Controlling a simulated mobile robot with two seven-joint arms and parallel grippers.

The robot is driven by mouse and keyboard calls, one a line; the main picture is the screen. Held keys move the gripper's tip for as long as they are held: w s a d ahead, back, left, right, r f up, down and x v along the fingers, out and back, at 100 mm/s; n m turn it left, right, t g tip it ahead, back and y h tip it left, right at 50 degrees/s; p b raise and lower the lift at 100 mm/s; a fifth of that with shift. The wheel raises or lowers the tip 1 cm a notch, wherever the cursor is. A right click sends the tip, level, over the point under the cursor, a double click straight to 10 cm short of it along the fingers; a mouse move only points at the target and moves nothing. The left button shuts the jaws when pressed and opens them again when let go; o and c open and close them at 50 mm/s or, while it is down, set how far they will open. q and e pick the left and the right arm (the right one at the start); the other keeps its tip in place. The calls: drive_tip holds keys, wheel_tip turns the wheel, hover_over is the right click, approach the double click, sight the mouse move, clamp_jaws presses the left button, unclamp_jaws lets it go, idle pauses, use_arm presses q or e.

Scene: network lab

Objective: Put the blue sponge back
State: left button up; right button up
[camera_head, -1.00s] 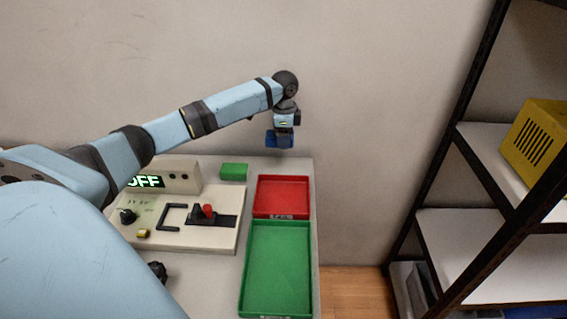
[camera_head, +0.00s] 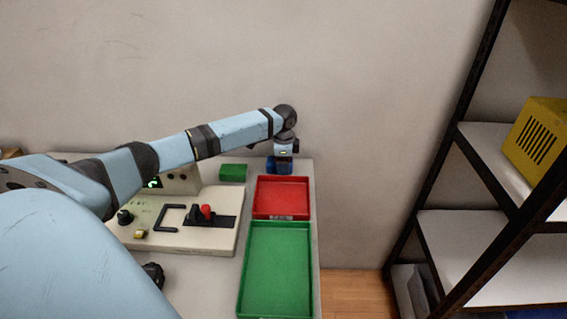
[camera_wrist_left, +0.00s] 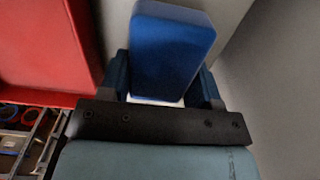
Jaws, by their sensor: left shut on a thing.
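The blue sponge (camera_wrist_left: 170,50) is between the fingers of my left gripper (camera_wrist_left: 165,88) in the left wrist view. In the head view the left gripper (camera_head: 280,166) points down at the far end of the table, just behind the red tray, and is shut on the sponge. Only a little blue (camera_head: 272,165) shows there, so I cannot tell whether the sponge touches the table. My right gripper is not in view.
The red tray (camera_head: 281,192) and the green tray (camera_head: 275,270) are empty. A green block (camera_head: 233,172) lies left of the gripper. A panel with a red-knobbed lever (camera_head: 206,212) stands left of the trays. A wall is behind; a shelf rack (camera_head: 480,240) stands right.

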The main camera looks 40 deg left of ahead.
use_arm(q)
drive_tip(key=shift+f, duration=0.1)
drive_tip(key=o, duration=0.8)
wheel_tip(320, 180, up, 12)
drive_tip(key=shift+r+p, duration=0.1)
drive_tip(key=shift+p, duration=0.85)
